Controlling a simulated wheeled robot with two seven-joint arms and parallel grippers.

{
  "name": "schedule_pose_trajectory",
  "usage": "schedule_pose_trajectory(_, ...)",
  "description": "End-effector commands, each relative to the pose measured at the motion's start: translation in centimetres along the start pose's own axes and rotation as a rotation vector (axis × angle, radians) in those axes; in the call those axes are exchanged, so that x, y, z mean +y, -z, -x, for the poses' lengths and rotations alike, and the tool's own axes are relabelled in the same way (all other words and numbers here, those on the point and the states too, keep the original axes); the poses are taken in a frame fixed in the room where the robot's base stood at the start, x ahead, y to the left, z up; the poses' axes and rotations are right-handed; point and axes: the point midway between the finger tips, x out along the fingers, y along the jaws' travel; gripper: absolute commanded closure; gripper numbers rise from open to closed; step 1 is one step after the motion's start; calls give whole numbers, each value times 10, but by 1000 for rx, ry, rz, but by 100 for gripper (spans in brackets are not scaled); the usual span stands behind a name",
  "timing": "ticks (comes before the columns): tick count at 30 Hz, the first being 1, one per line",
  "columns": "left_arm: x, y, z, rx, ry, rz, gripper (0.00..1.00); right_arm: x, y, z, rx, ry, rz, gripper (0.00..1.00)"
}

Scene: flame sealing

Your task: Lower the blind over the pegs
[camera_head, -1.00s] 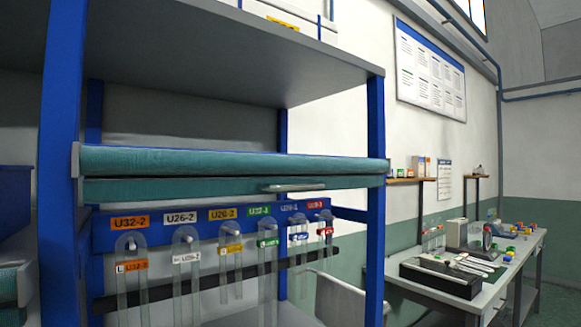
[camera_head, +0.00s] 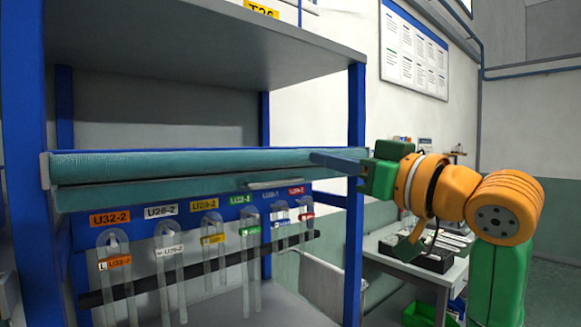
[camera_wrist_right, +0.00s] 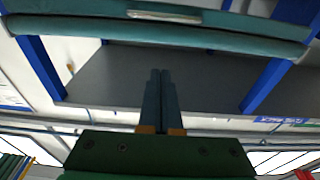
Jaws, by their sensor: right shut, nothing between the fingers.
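The teal blind (camera_head: 150,193) is rolled up near the top of the peg opening, with a pale handle bar (camera_head: 275,183) on its lower edge. The handle also shows at the top of the right wrist view (camera_wrist_right: 164,17). Below the blind, a blue rail with pegs (camera_head: 232,208) carries clear U-shaped tubes (camera_head: 170,265) under coloured labels. My right gripper (camera_head: 318,159) is shut and empty, its fingers pointing left in front of the blind's right part, above and right of the handle. In the right wrist view the closed fingers (camera_wrist_right: 160,75) are apart from the handle. My left gripper is not in view.
The blue rack post (camera_head: 356,210) stands close by my right gripper. A grey shelf (camera_head: 210,40) spans above the blind. A bench (camera_head: 395,255) with black trays and a green bin (camera_head: 425,314) stand behind my right arm. The space in front of the tubes is clear.

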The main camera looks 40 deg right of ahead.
Motion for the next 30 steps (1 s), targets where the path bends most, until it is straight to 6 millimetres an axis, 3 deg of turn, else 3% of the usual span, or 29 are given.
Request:
schedule_pose_trajectory(13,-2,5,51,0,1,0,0,0,4,-95,-7,2,-3,100)
schedule_pose_trajectory(15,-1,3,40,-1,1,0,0,1,-16,-92,-7,-2,2,100)
schedule_pose_trajectory(19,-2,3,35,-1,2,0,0,1,-33,-85,-5,-2,1,100)
schedule_pose_trajectory(30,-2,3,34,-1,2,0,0,0,-40,-81,-3,0,-1,100)
